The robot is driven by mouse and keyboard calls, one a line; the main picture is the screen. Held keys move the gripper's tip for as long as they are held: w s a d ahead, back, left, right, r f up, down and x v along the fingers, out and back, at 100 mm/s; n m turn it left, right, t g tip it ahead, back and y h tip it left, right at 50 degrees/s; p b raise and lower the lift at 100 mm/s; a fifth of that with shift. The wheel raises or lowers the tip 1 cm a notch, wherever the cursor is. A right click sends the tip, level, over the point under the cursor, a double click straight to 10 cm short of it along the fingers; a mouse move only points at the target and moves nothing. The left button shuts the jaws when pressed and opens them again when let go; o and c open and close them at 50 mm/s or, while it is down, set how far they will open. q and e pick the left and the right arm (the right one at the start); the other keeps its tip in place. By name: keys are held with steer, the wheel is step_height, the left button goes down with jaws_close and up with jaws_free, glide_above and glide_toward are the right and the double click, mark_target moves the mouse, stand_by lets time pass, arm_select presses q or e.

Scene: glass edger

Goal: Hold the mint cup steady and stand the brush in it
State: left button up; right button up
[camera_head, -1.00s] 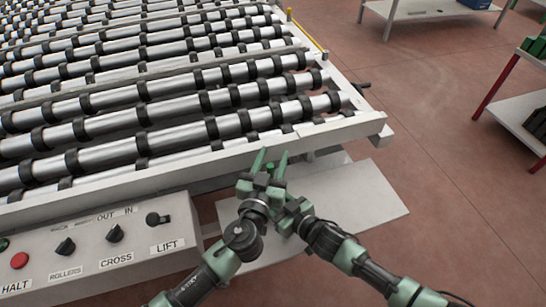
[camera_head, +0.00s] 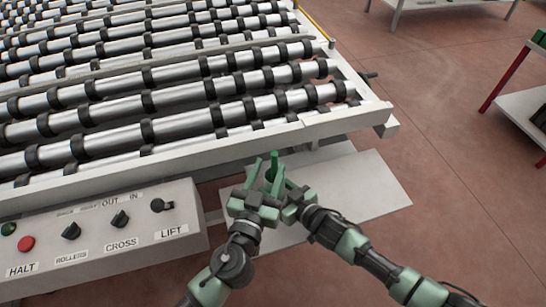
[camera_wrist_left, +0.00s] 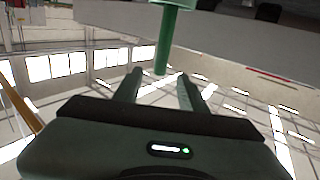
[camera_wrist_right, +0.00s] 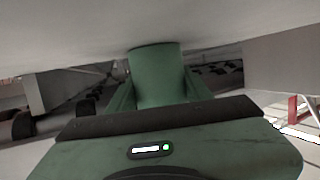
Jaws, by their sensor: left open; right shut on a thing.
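The mint cup (camera_wrist_right: 155,75) is a plain green cylinder in the right wrist view, upright against the white surface. My right gripper (camera_head: 289,188) is shut on its side. The brush (camera_wrist_left: 166,40) shows in the left wrist view as a green rod running to a wider green rim at the top edge; that view looks inverted, so the brush appears to stand in the cup. Its upper end also shows in the head view (camera_head: 272,154). My left gripper (camera_head: 266,168) is open, fingers on either side of the brush, with no clear contact. The brush's lower end is hidden.
A white shelf (camera_head: 355,185) lies under the grippers. The roller conveyor (camera_head: 200,110) and its rail are just behind. A control box (camera_head: 100,235) with knobs and a red button stands left.

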stand_by(0.3)
steer(key=o, duration=1.4)
